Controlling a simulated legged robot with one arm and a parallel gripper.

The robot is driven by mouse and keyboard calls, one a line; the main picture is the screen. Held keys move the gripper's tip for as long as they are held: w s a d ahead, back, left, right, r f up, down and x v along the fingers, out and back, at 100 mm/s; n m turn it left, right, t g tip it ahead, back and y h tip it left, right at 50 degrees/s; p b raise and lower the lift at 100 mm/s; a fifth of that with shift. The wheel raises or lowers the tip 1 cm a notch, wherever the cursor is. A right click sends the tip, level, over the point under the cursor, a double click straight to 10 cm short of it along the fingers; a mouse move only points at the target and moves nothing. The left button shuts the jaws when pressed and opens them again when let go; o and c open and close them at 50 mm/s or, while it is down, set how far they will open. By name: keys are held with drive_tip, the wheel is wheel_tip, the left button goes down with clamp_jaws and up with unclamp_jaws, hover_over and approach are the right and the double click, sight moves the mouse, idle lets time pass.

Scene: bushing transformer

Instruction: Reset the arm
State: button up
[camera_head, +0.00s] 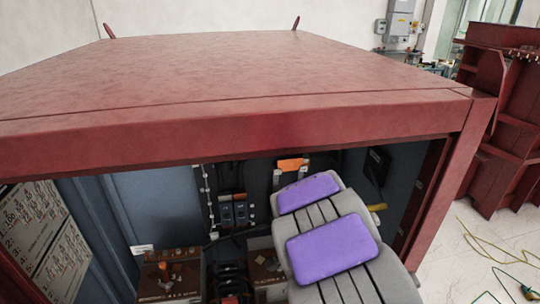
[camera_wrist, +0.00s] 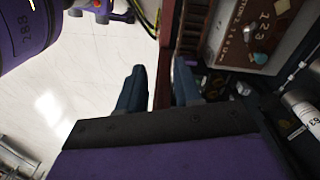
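My gripper (camera_wrist: 159,72) shows in the wrist view as two dark blue fingers with a clear gap between them. It is open, and nothing is held between the fingers. A red post of the cabinet shows beyond the gap. In the head view my grey and purple arm is in front of the open cabinet (camera_head: 270,130); the gripper itself is not visible there.
The red cabinet top and front beam span the head view. Inside are dark switches (camera_head: 233,212), an orange tag (camera_head: 290,165) and brown panels. A label board (camera_head: 40,235) is at left. Pale floor with yellow-green cable (camera_head: 500,255) lies at right, below another red structure (camera_head: 505,120).

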drive_tip(key=s+d+r+n+b, duration=0.1)
drive_tip(key=s+r+n, duration=0.2)
drive_tip(key=s, duration=0.6)
drive_tip(key=s+d+r+n+g+b, duration=0.1)
drive_tip(key=s+n, duration=0.4)
drive_tip(key=s, duration=0.5)
drive_tip(key=s+d+r+n+b, duration=0.1)
drive_tip(key=s+d+r+n, duration=0.2)
drive_tip(key=s, duration=0.6)
drive_tip(key=shift+s+r+n+b, duration=0.4)
drive_tip(key=shift+r+n, duration=0.4)
drive_tip(key=shift+r, duration=0.15)
